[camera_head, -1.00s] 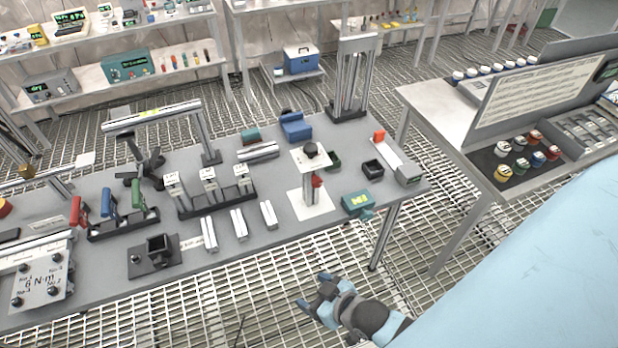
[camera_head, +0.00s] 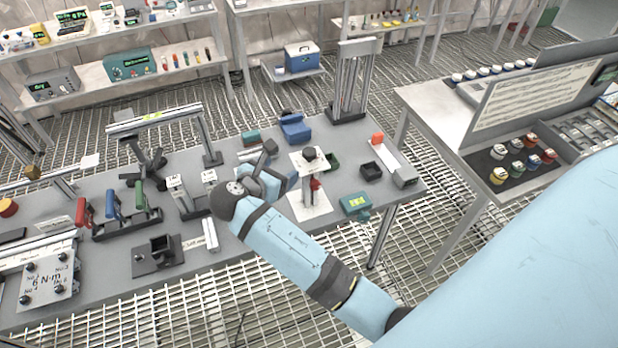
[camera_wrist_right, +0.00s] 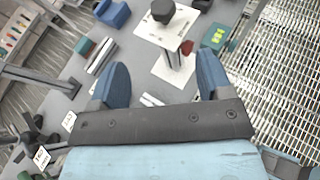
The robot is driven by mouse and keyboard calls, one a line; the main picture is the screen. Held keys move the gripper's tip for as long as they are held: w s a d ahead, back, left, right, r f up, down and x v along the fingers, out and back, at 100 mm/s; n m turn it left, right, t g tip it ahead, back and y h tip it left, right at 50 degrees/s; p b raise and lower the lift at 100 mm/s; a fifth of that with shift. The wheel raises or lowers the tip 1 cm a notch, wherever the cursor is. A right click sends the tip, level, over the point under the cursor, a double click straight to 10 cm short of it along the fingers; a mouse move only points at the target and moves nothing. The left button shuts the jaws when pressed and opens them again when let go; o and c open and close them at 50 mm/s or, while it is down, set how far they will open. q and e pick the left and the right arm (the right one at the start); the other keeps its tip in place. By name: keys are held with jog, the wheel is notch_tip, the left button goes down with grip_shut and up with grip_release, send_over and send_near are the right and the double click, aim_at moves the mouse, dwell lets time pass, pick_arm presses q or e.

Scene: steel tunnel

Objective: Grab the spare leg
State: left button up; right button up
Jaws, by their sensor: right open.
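Several short silver metal bars lie on the grey workbench (camera_head: 300,225), and I cannot tell for certain which is the spare leg. One front bar (camera_head: 210,234) shows left of my right arm; others there are hidden by the arm. A bar end (camera_wrist_right: 150,100) shows between the fingers in the right wrist view. A longer silver bar (camera_head: 249,154) lies farther back, also seen left of the fingers in the wrist view (camera_wrist_right: 100,57). My right gripper (camera_head: 281,165) is open and empty above the bench, fingers apart in the wrist view (camera_wrist_right: 163,82). My left gripper is not in view.
A white plate with a dark-knobbed post (camera_head: 311,155) stands just beyond my right gripper. A blue block (camera_head: 295,128), a green meter (camera_head: 355,204) and a black tray (camera_head: 371,171) are nearby. Tagged posts (camera_head: 178,192) stand left of the arm.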

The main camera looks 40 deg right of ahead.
jog(key=p, duration=0.1)
send_near(309, 152)
jog(key=x, duration=0.4)
jog(key=shift+w+d+f, duration=0.15)
jog(key=shift+w+d, duration=0.1)
jog(key=p+x, duration=0.1)
jog(key=x, duration=0.3)
jog(key=shift+d+p, duration=0.25)
jog(key=shift+p, duration=0.1)
jog(key=shift+w+d+f, duration=0.1)
jog(key=shift+d+f, duration=0.15)
jog(key=shift+c, duration=0.7)
jog(key=c, duration=1.1)
jog(key=shift+r, duration=0.1)
grip_shut()
